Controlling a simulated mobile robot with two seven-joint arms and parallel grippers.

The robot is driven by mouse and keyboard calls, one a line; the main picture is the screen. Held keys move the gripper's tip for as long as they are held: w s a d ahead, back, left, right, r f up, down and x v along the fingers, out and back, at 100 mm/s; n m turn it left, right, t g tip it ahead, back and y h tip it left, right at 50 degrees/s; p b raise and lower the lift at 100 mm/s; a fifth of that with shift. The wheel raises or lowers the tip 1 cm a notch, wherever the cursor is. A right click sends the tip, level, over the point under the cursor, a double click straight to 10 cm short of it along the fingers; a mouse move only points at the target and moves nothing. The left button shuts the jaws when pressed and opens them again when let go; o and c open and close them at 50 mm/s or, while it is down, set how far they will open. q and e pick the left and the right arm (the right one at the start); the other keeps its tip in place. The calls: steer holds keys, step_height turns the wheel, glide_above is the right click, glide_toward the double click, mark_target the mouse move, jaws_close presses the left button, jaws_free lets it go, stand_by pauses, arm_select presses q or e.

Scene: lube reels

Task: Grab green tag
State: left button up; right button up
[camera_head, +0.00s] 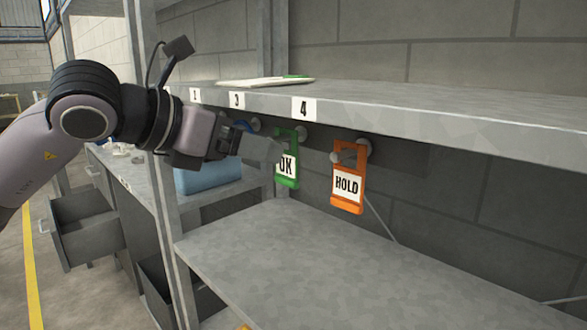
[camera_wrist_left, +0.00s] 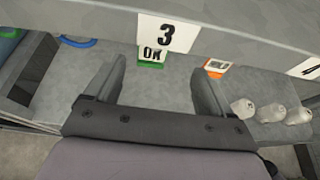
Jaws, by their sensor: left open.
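The green tag (camera_head: 287,181) reads OK and hangs from a peg under the upper shelf. In the left wrist view the green tag (camera_wrist_left: 151,65) shows ahead, between the spread fingers, partly covered by the shelf edge. My left gripper (camera_head: 268,150) is at the tag's left side in the head view and overlaps part of it; whether it touches I cannot tell. In the left wrist view my left gripper (camera_wrist_left: 155,68) is open with nothing held. My right gripper is not in view.
An orange HOLD tag (camera_head: 347,196) hangs on a peg to the right. The upper shelf edge (camera_head: 400,120) with number labels runs above the tags. The lower shelf (camera_head: 330,265) is bare.

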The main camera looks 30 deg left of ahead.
mark_target(286, 152)
arm_select(q)
steer(key=x, duration=0.2)
steer(key=p+x, duration=0.1)
steer(key=x, duration=0.3)
steer(key=shift+w+a+p, duration=0.3)
steer(key=shift+w+p, duration=0.05)
steer(key=shift+w, duration=0.25)
steer(key=shift+r, duration=0.1)
steer(key=c, duration=1.1)
